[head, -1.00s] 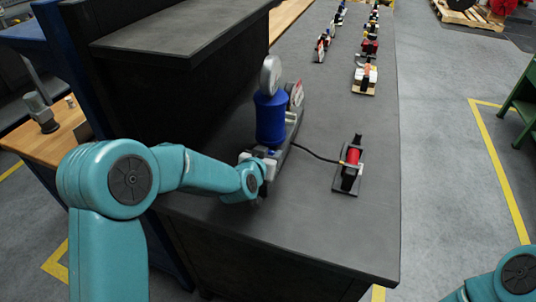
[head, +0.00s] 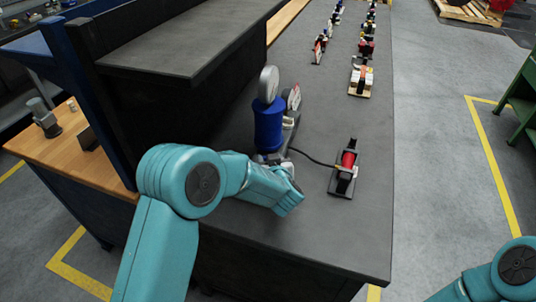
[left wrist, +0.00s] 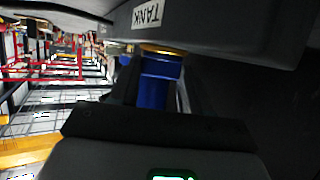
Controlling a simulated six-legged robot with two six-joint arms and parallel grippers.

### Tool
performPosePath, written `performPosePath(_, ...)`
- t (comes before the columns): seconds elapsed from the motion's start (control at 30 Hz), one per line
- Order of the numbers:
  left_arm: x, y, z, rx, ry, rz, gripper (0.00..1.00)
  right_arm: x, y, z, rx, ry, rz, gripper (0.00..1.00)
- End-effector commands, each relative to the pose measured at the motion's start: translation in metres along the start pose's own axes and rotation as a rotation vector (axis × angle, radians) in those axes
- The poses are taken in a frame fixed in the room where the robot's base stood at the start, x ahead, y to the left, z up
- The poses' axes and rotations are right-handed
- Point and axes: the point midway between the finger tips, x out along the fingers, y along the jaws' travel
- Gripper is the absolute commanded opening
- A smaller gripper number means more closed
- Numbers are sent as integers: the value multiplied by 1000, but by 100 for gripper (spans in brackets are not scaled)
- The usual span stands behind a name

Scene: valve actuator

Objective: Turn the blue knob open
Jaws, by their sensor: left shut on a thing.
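The valve actuator is a blue cylinder (head: 268,125) with a round gauge (head: 268,85) on top, on a grey base on the dark bench. The blue knob (left wrist: 156,85) shows in the left wrist view, just below a grey block (left wrist: 210,25) marked TANK. My left gripper (left wrist: 153,98) is shut on this knob, with a dark finger on each side. In the head view my left wrist covers the knob and the fingertips. Only part of my right arm shows at the lower right; its gripper is out of view.
A dark raised shelf (head: 185,45) stands at left. Several more devices line the back. The front right of the bench is clear.

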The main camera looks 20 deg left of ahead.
Motion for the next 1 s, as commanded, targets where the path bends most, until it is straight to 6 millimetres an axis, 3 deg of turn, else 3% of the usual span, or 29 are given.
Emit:
performPosePath(0.3,0,7,-2,-111,3,-270,16,-21,-8,0,0,0,0,43)
performPosePath(0.63,3,10,-2,-204,3,-488,16,-23,-8,0,0,0,0,43)
performPosePath(1.0,4,11,-3,-249,3,-596,16,-21,-8,0,0,0,0,43)
